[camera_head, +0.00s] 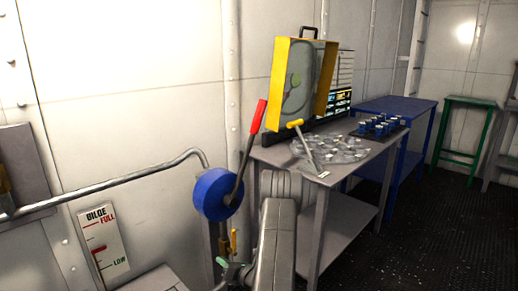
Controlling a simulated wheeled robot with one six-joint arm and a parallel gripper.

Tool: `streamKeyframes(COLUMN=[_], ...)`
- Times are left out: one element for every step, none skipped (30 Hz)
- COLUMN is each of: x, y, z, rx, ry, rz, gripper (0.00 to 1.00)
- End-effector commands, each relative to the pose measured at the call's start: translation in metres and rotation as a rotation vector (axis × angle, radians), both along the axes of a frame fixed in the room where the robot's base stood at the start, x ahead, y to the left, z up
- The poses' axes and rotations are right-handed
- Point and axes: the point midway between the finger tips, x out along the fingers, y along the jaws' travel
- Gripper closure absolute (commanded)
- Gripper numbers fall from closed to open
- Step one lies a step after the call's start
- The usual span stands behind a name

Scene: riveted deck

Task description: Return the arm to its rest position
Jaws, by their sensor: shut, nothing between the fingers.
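My grey arm (276,240) rises from the bottom edge, right of the blue pump, and bends near the front of the grey table. My gripper cannot be made out in this view.
A blue round pump (212,196) with a red-handled lever (257,117) stands close left of my arm, on a pipe (110,181). A grey table (268,154) with a yellow-framed case (277,84) stands behind. A blue table (415,104) and green stand (469,101) are farther back. Dark floor (440,235) at right is clear.

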Motion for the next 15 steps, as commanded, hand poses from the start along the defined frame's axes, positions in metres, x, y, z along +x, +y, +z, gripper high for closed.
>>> streamKeyframes(x=[-0.001,-0.001,-0.002,-0.002,-0.002,-0.002,-0.002,-0.002,-0.002,-0.002,-0.002,-0.002,-0.002,-0.003,-0.003], y=[0.001,0.001,0.001,0.002,0.002,0.002,0.002,0.002,0.002,0.002,0.002,0.002,0.002,0.002,0.003], z=[-0.005,-0.007,-0.009,-0.010,-0.011,-0.012,-0.013,-0.014,-0.015,-0.016,-0.016,-0.017,-0.017,-0.018,-0.018], rx=[-0.024,-0.038,-0.057,-0.071,-0.084,-0.099,-0.110,-0.121,-0.133,-0.141,-0.147,-0.156,-0.160,-0.164,-0.169], ry=[-0.023,-0.038,-0.057,-0.071,-0.083,-0.100,-0.111,-0.122,-0.134,-0.142,-0.148,-0.157,-0.161,-0.164,-0.169], rz=[0.001,0.001,0.002,0.001,0.001,0.001,0.001,0.001,0.000,0.001,0.000,0.001,0.001,0.001,0.001], gripper=[1.00,1.00,1.00,1.00,1.00,1.00,1.00,1.00,1.00,1.00,1.00,1.00,1.00,1.00,1.00])
